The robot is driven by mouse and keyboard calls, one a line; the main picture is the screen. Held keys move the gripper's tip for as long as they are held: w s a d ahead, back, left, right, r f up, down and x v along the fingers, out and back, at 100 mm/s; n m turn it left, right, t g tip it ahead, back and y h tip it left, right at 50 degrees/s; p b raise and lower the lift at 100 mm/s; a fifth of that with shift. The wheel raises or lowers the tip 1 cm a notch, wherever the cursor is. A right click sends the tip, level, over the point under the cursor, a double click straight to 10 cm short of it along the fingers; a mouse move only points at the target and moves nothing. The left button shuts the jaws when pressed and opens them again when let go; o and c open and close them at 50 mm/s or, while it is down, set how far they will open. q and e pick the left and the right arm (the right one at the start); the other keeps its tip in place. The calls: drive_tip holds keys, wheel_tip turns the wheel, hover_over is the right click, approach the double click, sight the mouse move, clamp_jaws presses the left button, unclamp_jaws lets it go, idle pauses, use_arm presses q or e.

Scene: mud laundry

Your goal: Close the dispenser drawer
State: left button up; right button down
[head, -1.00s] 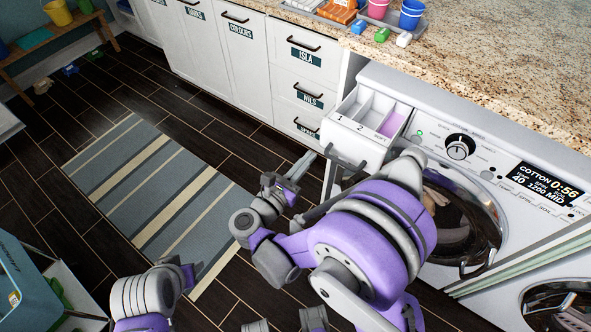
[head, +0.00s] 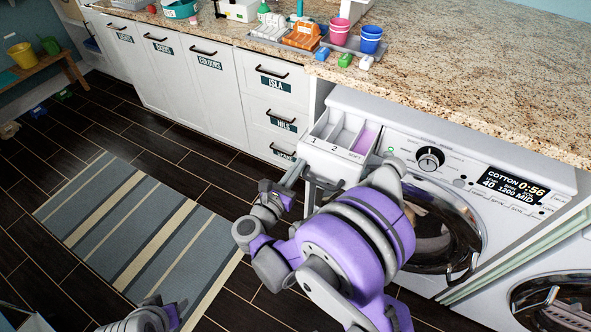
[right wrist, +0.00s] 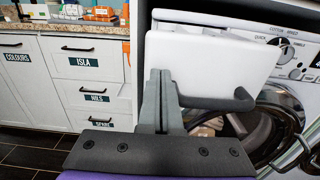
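The dispenser drawer (head: 328,164) is pulled out from the upper left of the white washing machine (head: 428,128). Its compartments, marked 1 and 2 and one lilac, show from above. In the right wrist view the drawer's white front (right wrist: 220,62) and its dark handle (right wrist: 222,102) are close ahead. My right gripper (head: 300,167) is beside the left end of the drawer front. Its fingers (right wrist: 160,78) are together with nothing seen between them, overlapping the front's left edge in the wrist view. I cannot tell whether they touch it.
The granite counter (head: 470,80) overhangs behind the machine, with buckets (head: 371,38) and small items on a tray. White cabinets (head: 215,95) stand to the left. A striped rug (head: 140,220) lies on the dark floor. The round door (head: 440,225) is below the drawer.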

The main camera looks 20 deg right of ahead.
drive_tip(key=b, duration=0.1)
approach(332, 119)
drive_tip(key=x, duration=0.5)
drive_tip(key=shift+w+f, duration=0.2)
drive_tip(key=shift+d+r, duration=0.1)
drive_tip(key=shift+r, duration=0.05)
drive_tip(key=shift+d, duration=0.1)
